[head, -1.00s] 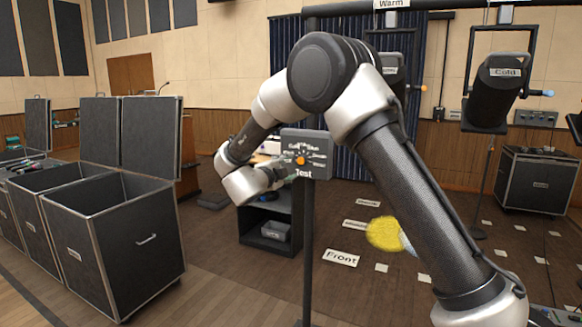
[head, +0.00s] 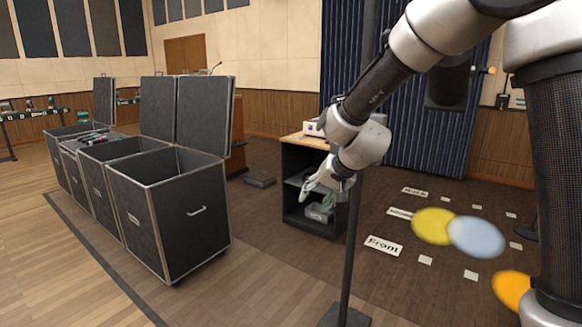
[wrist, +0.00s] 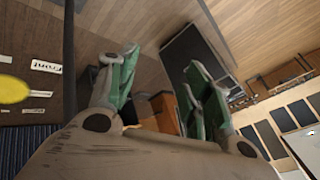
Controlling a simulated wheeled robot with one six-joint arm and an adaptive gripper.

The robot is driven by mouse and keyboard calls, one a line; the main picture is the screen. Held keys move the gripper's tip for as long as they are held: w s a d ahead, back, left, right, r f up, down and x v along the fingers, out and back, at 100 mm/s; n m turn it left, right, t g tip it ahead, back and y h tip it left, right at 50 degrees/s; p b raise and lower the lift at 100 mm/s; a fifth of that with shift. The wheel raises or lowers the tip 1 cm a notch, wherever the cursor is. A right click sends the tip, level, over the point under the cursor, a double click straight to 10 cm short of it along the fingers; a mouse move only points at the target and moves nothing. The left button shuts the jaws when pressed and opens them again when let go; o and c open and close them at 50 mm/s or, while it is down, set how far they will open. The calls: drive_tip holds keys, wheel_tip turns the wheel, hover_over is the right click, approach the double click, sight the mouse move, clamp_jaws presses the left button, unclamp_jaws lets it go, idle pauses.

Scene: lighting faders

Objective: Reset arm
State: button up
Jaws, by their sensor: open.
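My arm reaches from the right side of the head view, and my gripper (head: 317,196) hangs at its end in front of the small black shelf cabinet. In the wrist view my gripper (wrist: 160,90) shows two green-padded fingers spread well apart. Nothing is between them, so it is open and empty. The wrist view is strongly tilted, with the floor and the wall at odd angles. In the head view the tip of the gripper is small and partly overlaps the cabinet.
Open black cases (head: 170,225) stand in a row at left. The cabinet (head: 300,225) is behind my gripper. A dark pole (head: 352,240) rises close beside my arm. Floor labels, including "Front" (head: 384,245), and coloured discs (head: 432,226) show at right. Wooden floor in front is clear.

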drive_tip(key=s+d+r+n+h, duration=0.1)
drive_tip(key=s+d+r, duration=0.4)
drive_tip(key=s+d, duration=0.9)
drive_tip(key=s+d+r+n+g+h, duration=0.1)
drive_tip(key=s+d+r+h, duration=0.2)
drive_tip(key=s+d, duration=1.2)
wheel_tip(320, 180, up, 2)
drive_tip(key=shift+s+r+g+h, duration=0.1)
drive_tip(key=shift+s+g+h, duration=0.2)
drive_tip(key=shift+s, duration=0.6)
